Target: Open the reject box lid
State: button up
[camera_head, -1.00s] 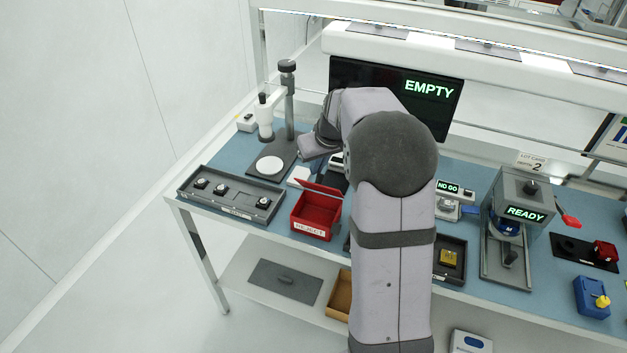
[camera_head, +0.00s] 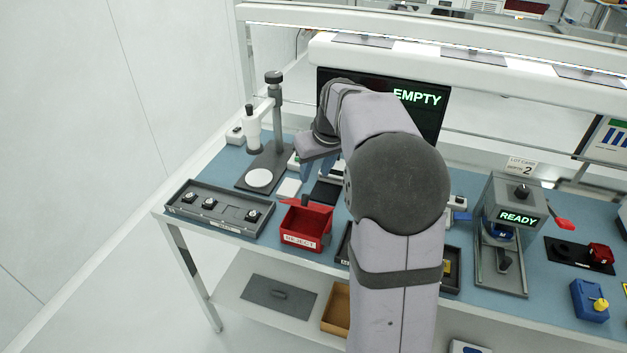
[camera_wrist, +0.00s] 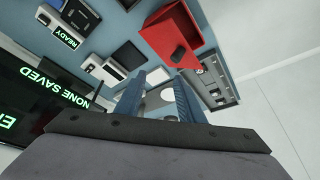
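The red reject box (camera_head: 303,240) sits near the front edge of the bench in the head view, its label facing front. Its interior shows from above, and its red lid (camera_head: 316,205) stands raised along the back side. The box also shows in the wrist view (camera_wrist: 188,22), with a red panel and a small dark knob-like spot on it. My gripper (camera_head: 318,168) is behind and above the box. In the wrist view its two blue fingers (camera_wrist: 158,98) are apart with nothing held between them. Contact with the lid is not visible.
A grey tray with several small round parts (camera_head: 226,223) lies left of the box. A stand with a white disc (camera_head: 259,178) is behind it. My arm hides the bench right of the box. A handler marked READY (camera_head: 500,230) stands further right.

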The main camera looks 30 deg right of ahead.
jog(key=shift+v, duration=0.85)
jog(key=shift+c, duration=0.7)
